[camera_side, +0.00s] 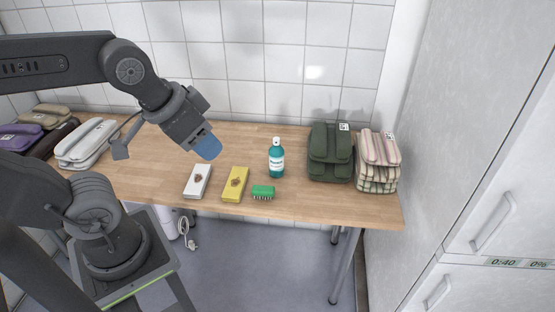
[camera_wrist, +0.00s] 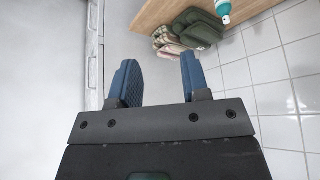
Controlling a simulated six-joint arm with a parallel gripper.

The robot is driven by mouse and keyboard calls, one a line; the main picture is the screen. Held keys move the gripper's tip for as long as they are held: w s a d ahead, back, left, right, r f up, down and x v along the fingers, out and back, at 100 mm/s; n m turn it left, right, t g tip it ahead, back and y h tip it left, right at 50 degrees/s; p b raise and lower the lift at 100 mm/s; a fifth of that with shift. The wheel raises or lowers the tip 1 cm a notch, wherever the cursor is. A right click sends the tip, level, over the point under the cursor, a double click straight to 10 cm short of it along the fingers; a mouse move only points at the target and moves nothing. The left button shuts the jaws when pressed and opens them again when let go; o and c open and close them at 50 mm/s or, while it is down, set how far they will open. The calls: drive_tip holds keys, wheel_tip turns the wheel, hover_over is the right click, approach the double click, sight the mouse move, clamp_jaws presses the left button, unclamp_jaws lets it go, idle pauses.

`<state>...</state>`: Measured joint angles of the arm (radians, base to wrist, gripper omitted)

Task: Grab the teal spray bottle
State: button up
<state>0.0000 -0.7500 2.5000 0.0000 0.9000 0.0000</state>
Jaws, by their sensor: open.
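In the wrist view only part of the bottle (camera_wrist: 223,10) shows, cut off at the top edge. My gripper (camera_side: 207,146) is above the table, to the left of the bottle and apart from it. In the wrist view its two blue fingers (camera_wrist: 158,82) are spread with nothing between them.
A green brush (camera_side: 263,192), a yellow box (camera_side: 236,184) and a white box (camera_side: 197,181) lie left of the bottle. A tiled wall (camera_side: 270,50) stands behind the table (camera_side: 300,205).

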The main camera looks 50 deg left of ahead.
drive_tip(key=shift+o, duration=1)
